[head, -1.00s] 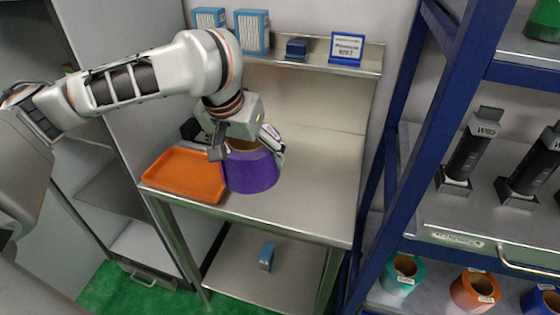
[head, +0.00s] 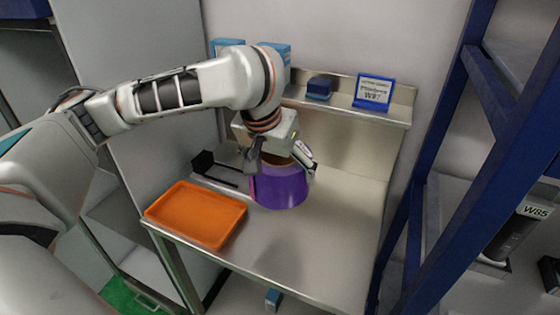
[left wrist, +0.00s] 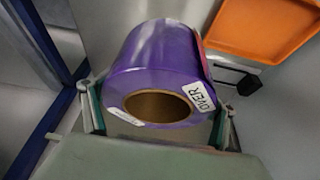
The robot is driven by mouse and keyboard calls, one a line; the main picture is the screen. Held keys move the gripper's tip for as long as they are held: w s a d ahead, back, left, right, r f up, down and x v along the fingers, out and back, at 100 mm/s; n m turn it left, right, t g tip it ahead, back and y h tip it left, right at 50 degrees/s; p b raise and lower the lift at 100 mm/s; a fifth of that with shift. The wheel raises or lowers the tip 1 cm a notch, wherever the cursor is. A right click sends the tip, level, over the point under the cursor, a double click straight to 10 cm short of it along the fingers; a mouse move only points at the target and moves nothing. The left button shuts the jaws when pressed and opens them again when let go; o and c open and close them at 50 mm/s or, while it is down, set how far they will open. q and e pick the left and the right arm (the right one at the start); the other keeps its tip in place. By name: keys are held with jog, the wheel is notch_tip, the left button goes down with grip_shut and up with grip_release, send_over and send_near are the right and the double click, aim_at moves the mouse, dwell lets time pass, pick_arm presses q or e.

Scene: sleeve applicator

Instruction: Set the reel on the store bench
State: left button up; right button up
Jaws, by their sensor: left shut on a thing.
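The purple reel (head: 279,187) is at the steel bench (head: 322,246), right of the orange tray. My left gripper (head: 279,165) is above it and shut on its sides. In the left wrist view the reel (left wrist: 150,72) sits between the two fingers (left wrist: 160,115), with its brown core and white labels, one reading "OVER", facing the camera. I cannot tell whether the reel's underside touches the bench top. My right gripper is not in view.
The orange tray (head: 197,214) lies on the bench's left front. A black bracket (head: 203,163) stands behind it. A back shelf carries a blue sign (head: 374,92) and a small dark blue box (head: 319,88). A blue rack post (head: 437,180) stands right. The bench's right side is clear.

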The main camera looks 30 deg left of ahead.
aim_at(270, 196)
pick_arm(q)
notch_tip(270, 196, down, 15)
jog(key=shift+w+r, duration=0.1)
dwell(0.7)
jog(key=o, duration=2)
jog(key=shift+f, duration=0.2)
jog(key=v, duration=1.1)
jog(key=shift+r, duration=0.3)
jog(key=shift+s+r, duration=0.3)
jog(key=shift+s, duration=0.05)
jog(key=shift+s, duration=0.1)
